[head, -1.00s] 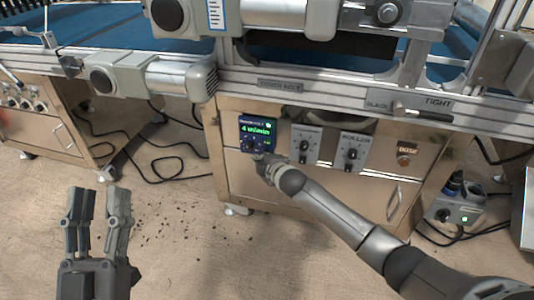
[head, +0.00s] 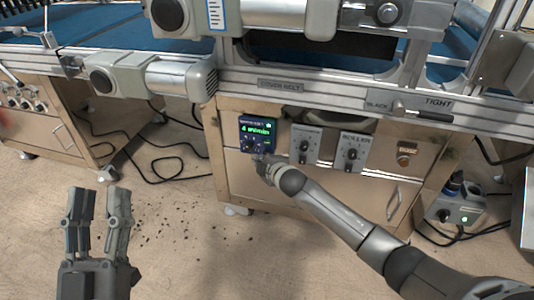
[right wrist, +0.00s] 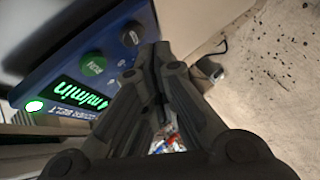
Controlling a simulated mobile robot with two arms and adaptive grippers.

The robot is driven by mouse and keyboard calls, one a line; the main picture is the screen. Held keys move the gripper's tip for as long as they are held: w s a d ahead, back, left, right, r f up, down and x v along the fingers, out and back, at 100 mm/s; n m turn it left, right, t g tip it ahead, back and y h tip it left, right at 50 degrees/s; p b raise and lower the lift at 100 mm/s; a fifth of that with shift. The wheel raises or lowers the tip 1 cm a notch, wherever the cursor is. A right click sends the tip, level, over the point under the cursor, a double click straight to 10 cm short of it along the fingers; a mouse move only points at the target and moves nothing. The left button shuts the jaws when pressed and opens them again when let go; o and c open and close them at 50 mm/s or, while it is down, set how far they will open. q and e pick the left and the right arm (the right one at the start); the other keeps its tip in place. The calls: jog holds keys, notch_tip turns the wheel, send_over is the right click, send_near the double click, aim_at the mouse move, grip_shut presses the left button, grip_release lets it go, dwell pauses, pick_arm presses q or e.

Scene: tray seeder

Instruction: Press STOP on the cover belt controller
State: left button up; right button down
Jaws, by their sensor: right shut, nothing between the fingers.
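The cover belt controller is a small blue box (head: 272,121) on the cabinet front under the belt. Its green display reads about 4 m/min. In the right wrist view the controller (right wrist: 50,70) appears turned around, with a green button (right wrist: 93,65), a dark button (right wrist: 130,36) and a lit green indicator (right wrist: 35,105). My right gripper (head: 260,160) is shut and empty at the controller's lower edge. Its fingertips (right wrist: 153,48) lie close beside the buttons and cover part of the panel; contact cannot be told. My left gripper (head: 98,190) is open and empty above the floor.
A plate marked COVER BELT (head: 281,86) is on the rail above the controller. Two grey knob boxes, one (head: 306,146) beside the roller controller (head: 353,150), are to the right. Black cables (head: 150,160) lie on the floor; the floor below the cabinet is mostly free.

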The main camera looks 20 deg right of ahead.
jog(key=shift+w, duration=0.1)
pick_arm(q)
jog(key=shift+w+f+g, duration=0.45)
jog(key=shift+f+g, duration=0.05)
jog(key=shift+f, duration=0.25)
pick_arm(e)
jog(key=shift+w+d, duration=0.2)
jog(key=shift+w, duration=0.05)
pick_arm(q)
jog(key=shift+f, duration=0.15)
pick_arm(e)
jog(key=shift+w+d, duration=0.25)
jog(key=shift+w, duration=0.1)
pick_arm(q)
jog(key=shift+w, duration=0.1)
jog(key=shift+w+a+f+g+y+p, duration=0.1)
jog(key=shift+w+f+g+y+p, duration=0.2)
jog(key=shift+f+g, duration=0.45)
jog(key=shift+w+a+f+g+y+p, duration=0.1)
jog(key=shift+w+f+g+y+p, duration=0.25)
jog(key=shift+f, duration=0.75)
jog(key=shift+w+f+g+y+p, duration=0.15)
jog(key=shift+f+g+p, duration=0.1)
jog(key=shift+f+g, duration=0.55)
pick_arm(e)
jog(key=shift+s+a, duration=0.45)
jog(key=shift+s, duration=0.25)
pick_arm(q)
jog(key=shift+f, duration=0.1)
